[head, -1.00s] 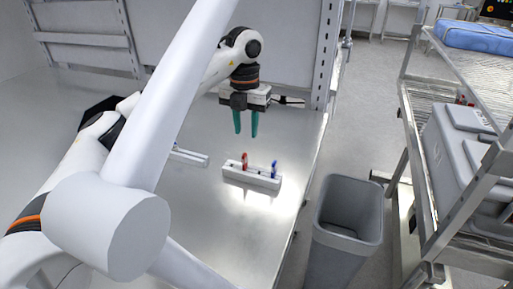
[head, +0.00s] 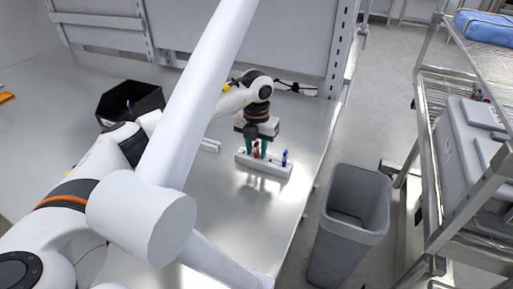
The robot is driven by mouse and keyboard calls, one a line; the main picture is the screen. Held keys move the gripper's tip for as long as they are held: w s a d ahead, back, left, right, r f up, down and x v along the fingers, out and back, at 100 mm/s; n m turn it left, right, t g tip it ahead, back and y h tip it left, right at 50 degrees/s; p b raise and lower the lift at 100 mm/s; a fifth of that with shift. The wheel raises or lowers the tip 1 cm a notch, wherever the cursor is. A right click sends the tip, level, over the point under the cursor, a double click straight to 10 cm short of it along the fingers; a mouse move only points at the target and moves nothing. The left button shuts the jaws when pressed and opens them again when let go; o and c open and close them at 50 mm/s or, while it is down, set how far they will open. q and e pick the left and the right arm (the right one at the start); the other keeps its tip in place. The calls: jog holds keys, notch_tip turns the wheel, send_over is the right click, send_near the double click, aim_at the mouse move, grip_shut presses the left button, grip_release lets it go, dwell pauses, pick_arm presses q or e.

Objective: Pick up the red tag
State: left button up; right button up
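The red tag (head: 256,149) stands upright in a white holder block (head: 270,169) on the metal table. A blue tag (head: 285,157) stands in the same block, to its right. My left gripper (head: 256,152) is over the block with its green fingers pointing down. One finger is on each side of the red tag, and the fingers look spread. The gripper partly hides the red tag, and I cannot tell whether the fingers touch it. My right gripper is out of view.
A black container (head: 143,99) with a small blue item stands behind my arm. A second white block (head: 210,145) is partly hidden by my arm. A grey bin (head: 349,222) stands on the floor beyond the table's right edge. A metal rack (head: 433,190) stands farther right.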

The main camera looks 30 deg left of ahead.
pick_arm(q)
jog(key=shift+c, duration=0.5)
grip_shut()
